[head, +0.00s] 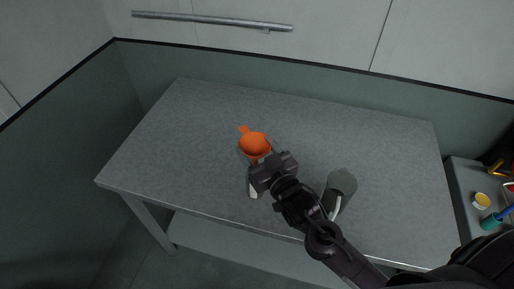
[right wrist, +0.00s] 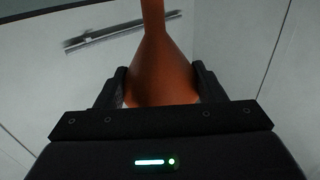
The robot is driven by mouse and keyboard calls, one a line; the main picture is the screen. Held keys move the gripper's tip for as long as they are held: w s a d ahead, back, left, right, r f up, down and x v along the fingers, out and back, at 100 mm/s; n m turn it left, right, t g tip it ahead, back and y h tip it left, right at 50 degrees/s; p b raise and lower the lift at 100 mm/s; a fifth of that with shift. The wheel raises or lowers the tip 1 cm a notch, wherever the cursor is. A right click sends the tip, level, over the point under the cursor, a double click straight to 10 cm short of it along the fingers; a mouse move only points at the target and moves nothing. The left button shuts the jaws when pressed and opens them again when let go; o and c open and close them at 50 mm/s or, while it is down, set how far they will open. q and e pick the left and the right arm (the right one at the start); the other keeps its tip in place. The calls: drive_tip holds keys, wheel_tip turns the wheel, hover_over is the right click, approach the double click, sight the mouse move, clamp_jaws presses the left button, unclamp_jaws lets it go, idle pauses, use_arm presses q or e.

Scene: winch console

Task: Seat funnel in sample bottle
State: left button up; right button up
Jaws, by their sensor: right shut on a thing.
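The orange funnel (head: 253,144) is at the middle of the table, its wide mouth facing up toward the head camera and a small tab at its upper left. My right gripper (head: 264,162) is shut on it. In the right wrist view the funnel (right wrist: 162,70) sits between the two fingers (right wrist: 161,92), its narrow part running toward the top of the picture. A pale, bottle-like thing (head: 252,188) shows just below the gripper in the head view, partly hidden by it. Whether the funnel touches it, I cannot tell. My left gripper is not in view.
A grey cylinder (head: 342,182) with a pale strip stands right of my right gripper, close to my forearm. The grey table (head: 180,140) is clear at left and back. A side surface (head: 462,185) at far right holds a yellow-topped cup (head: 481,200) and a teal cup (head: 489,222).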

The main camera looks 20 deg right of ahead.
sight(257, 158)
drive_tip(key=shift+f+b, duration=0.9)
drive_tip(key=shift+f, duration=0.6)
drive_tip(key=o, duration=1)
drive_tip(key=shift+o, duration=0.2)
drive_tip(key=s+d+b, duration=0.1)
drive_tip(key=s+b, duration=0.1)
drive_tip(key=s, duration=0.5)
drive_tip(key=shift+s+d, duration=0.25)
drive_tip(key=shift+s, duration=0.1)
